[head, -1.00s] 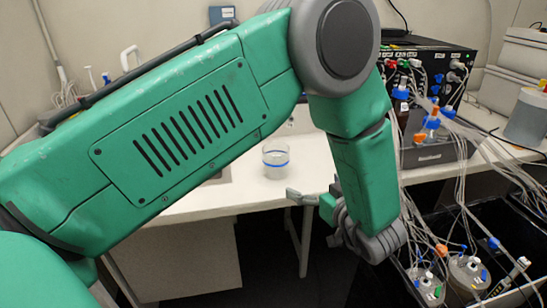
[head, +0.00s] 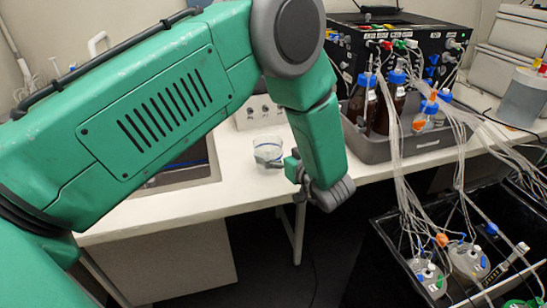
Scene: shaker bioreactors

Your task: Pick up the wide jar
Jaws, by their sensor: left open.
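The wide jar (head: 266,142) is a clear, short, round vessel standing upright on the white bench, near its front edge. A dark band shows on it. My left gripper (head: 271,161) comes in from the right, at the end of the green arm. A grey finger overlaps the jar's lower front in the picture. I cannot tell whether it touches the jar. The gripper is open, and its other finger is hard to make out. My right gripper is not in view.
A grey tray (head: 405,147) with brown bottles and tubing stands to the right, before a black control box (head: 425,45). A black bin (head: 385,225) with tubed vessels is at lower right. A sink (head: 190,170) lies left of the jar, partly behind my arm.

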